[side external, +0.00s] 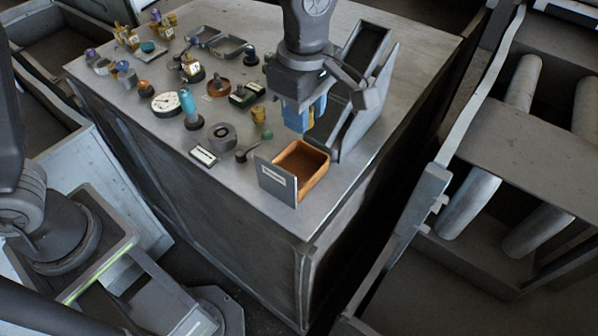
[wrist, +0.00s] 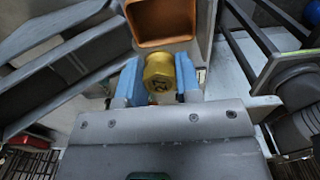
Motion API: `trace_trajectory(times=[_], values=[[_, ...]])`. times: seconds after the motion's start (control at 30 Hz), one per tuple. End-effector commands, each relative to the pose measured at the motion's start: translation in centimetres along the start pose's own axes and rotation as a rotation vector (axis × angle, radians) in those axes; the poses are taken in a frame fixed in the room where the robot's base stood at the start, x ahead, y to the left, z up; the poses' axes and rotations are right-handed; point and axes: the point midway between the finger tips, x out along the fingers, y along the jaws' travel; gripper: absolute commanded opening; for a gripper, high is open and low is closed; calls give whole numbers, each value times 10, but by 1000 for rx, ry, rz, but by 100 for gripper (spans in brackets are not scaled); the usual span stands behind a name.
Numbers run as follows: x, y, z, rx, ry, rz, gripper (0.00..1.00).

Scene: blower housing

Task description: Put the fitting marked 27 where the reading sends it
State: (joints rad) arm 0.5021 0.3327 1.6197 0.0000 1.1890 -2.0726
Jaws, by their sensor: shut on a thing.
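A brass-yellow fitting (wrist: 160,78) sits between the blue fingers of my gripper (wrist: 160,85) in the wrist view. My gripper is shut on it. A dark mark shows on its face, but I cannot read the number. In the side view my gripper (side external: 306,115) hangs above the work surface, behind and above an orange-brown open tray (side external: 318,172). The tray has a grey labelled front plate (side external: 272,181); the label is too small to read. The tray also shows just beyond the fitting in the wrist view (wrist: 163,43). A white dial gauge (side external: 165,102) faces up at left; its reading is not legible.
A tall grey holder with sloping walls (side external: 383,85) stands close right of my gripper. A small label plate (side external: 204,155), a dark ring (side external: 221,136) and a teal-topped post (side external: 188,105) stand left. Several small fittings crowd the far left. The front of the surface is clear.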

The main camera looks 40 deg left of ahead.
Motion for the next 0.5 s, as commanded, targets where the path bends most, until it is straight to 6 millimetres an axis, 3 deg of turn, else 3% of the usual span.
trace_trajectory(times=[0.5], values=[[47,-1,5,-1,0,-2,8]])
